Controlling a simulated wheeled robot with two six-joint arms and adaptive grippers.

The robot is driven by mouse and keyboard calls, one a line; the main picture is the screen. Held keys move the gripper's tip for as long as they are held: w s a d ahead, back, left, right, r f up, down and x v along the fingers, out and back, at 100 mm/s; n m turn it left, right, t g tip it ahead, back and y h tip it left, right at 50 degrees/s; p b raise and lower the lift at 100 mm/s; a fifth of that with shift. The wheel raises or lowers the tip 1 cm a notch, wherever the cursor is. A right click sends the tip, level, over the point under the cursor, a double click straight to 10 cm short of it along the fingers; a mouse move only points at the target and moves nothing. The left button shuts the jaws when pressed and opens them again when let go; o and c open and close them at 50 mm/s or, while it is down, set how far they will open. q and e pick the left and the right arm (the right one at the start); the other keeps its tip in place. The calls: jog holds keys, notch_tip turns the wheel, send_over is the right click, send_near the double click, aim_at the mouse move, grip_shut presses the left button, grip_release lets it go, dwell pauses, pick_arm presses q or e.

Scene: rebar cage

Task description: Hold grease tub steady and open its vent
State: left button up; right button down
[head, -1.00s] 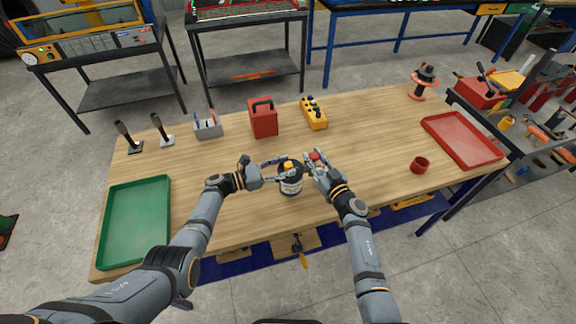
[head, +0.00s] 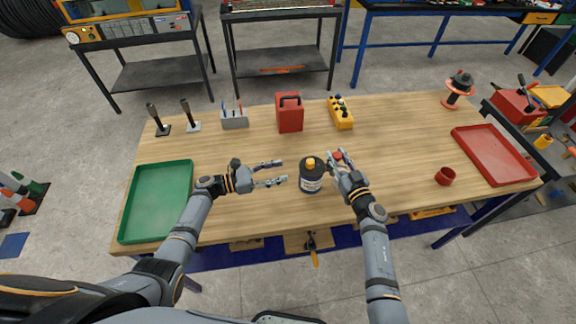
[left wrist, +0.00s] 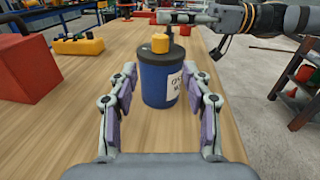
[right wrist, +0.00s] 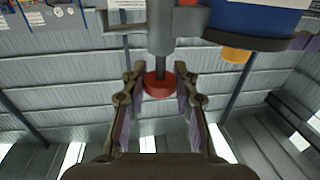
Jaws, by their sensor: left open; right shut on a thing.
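The grease tub (head: 311,180) stands upright on the table, dark blue with a white label, dark lid and yellow cap (head: 310,162). It also shows in the left wrist view (left wrist: 156,82). My left gripper (head: 284,172) is open and empty to its left, fingers pointing at it but apart from it. My right gripper (head: 338,158), just right of and behind the tub, is shut on a grey stem with a red knob (right wrist: 158,86). The tub (right wrist: 258,18) is beside that stem in the right wrist view.
A green tray (head: 155,203) lies at the left and a red tray (head: 492,155) at the right. A red cup (head: 445,176) stands before the red tray. A red box (head: 290,115) and a yellow control box (head: 340,113) stand at the back. The table beside the tub is clear.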

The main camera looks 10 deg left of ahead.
aim_at(307, 164)
pick_arm(q)
jog(key=s+d+r+n+t+y, duration=0.1)
jog(key=s+d+n+t+y, duration=0.1)
jog(key=s+n+t+y, duration=0.25)
jog(key=shift+m+t+h, duration=0.25)
jog(key=shift+h, duration=0.3)
jog(key=x, duration=1.2)
jog(key=shift+w+a, duration=0.1)
jog(key=shift+w, duration=0.35)
jog(key=shift+c, duration=0.2)
grip_shut()
